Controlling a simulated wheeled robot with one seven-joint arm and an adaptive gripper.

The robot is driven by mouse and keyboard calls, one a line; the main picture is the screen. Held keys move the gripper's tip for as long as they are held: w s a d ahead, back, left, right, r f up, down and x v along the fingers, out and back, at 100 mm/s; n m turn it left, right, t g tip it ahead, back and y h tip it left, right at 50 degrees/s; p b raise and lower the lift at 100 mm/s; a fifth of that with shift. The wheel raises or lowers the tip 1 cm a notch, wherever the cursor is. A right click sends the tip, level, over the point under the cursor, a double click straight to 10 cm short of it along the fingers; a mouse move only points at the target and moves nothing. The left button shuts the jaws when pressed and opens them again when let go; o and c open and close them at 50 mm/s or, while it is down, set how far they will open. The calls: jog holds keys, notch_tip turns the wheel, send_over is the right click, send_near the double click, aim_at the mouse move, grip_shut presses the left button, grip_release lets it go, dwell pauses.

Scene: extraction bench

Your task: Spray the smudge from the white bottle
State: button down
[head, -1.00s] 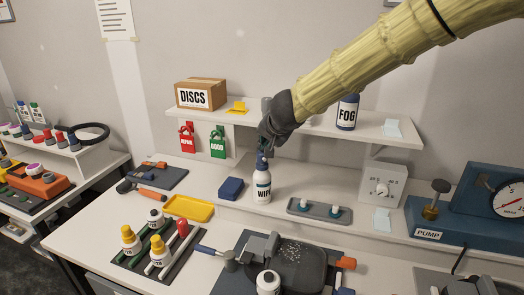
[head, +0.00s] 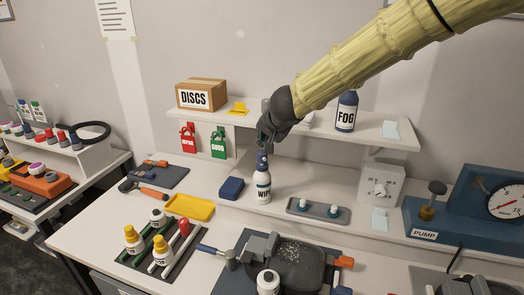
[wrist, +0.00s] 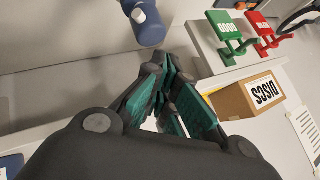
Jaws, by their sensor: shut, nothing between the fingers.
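The white bottle (head: 262,187), labelled WIPE with a blue spray head, stands upright on the bench. My gripper (head: 264,142) is shut and empty just above the spray head; the head view does not clearly show whether they touch. In the wrist view, the closed fingers (wrist: 172,100) are below a blue part with a pale nozzle, which looks like the spray head (wrist: 148,28), with a gap between them in the picture. Pale specks (head: 291,250), possibly the smudge, show on a dark plate in front of the bottle.
The shelf behind holds the DISCS box (head: 198,96) and a blue FOG bottle (head: 346,112). A blue block (head: 231,188) lies left of the white bottle, and a grey tray (head: 302,213) lies right.

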notch_tip(320, 180, up, 6)
jog(key=p, duration=0.7)
dwell(2.0)
